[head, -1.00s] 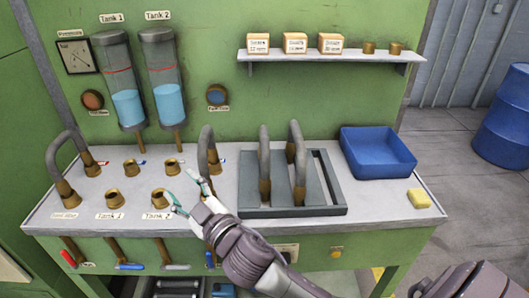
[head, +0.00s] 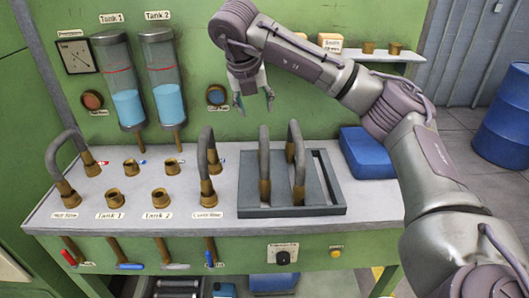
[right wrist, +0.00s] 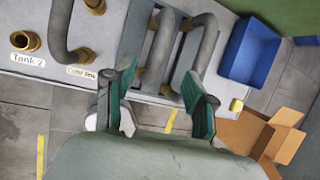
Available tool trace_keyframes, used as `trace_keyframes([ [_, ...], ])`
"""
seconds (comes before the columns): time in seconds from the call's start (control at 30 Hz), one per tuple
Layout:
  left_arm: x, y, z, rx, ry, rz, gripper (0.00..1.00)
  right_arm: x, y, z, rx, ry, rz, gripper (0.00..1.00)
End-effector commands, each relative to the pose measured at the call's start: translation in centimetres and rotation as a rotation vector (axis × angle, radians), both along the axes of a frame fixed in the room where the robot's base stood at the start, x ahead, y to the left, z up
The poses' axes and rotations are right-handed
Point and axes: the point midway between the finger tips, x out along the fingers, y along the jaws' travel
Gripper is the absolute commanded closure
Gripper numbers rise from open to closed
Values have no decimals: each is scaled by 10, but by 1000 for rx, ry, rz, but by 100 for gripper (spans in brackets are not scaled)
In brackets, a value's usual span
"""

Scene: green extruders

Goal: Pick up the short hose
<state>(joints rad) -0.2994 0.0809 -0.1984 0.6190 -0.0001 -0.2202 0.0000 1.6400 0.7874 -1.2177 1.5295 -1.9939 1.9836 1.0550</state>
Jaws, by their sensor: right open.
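Several grey hoses with brass ends show. Two stand in the dark slotted rack (head: 228,208): a left one (head: 264,155) and a right one (head: 297,150). I cannot tell for certain which is the short hose. My right gripper (head: 254,104) is open and empty, pointing down, high above the bench behind the rack in the picture. In the right wrist view its green fingers (right wrist: 165,100) spread before the rack hoses (right wrist: 158,45). My left gripper is out of view.
Brass sockets (head: 158,196) stand on the bench's left half. A blue bin (head: 362,152) at right is partly hidden by my arm. A shelf (head: 410,55) with boxes is above. The right wrist view shows an open cardboard box (right wrist: 245,135) on the floor and a yellow block (right wrist: 237,105).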

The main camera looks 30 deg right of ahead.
Motion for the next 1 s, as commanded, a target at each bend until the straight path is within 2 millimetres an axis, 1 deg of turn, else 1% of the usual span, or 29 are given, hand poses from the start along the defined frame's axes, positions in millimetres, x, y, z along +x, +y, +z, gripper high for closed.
trace_keyframes([
  [0.03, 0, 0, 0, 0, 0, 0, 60, -1, -7, 1, -16, 2, -23, 44],
  [0.07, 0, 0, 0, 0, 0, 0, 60, -1, -10, -1, -22, 4, -31, 44],
  [0.17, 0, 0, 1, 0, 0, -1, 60, 2, -17, -16, -26, 7, -37, 44],
  [0.2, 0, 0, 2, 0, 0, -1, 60, 3, -20, -24, -24, 7, -35, 44],
  [0.4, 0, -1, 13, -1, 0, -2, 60, 13, -32, -55, -23, 5, -32, 44],
  [0.5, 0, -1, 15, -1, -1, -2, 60, 16, -36, -66, -23, 4, -32, 44],
  [0.63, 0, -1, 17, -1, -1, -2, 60, 18, -38, -73, -23, 3, -29, 44],
  [0.73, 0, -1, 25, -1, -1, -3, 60, 21, -39, -81, -23, 6, -29, 44],
  [0.87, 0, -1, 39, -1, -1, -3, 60, 28, -42, -99, -23, 6, -29, 44],
  [0.9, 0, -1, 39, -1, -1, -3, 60, 30, -44, -106, -22, 5, -30, 44],
  [1.0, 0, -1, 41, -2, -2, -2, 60, 32, -48, -116, -21, 4, -29, 44],
])
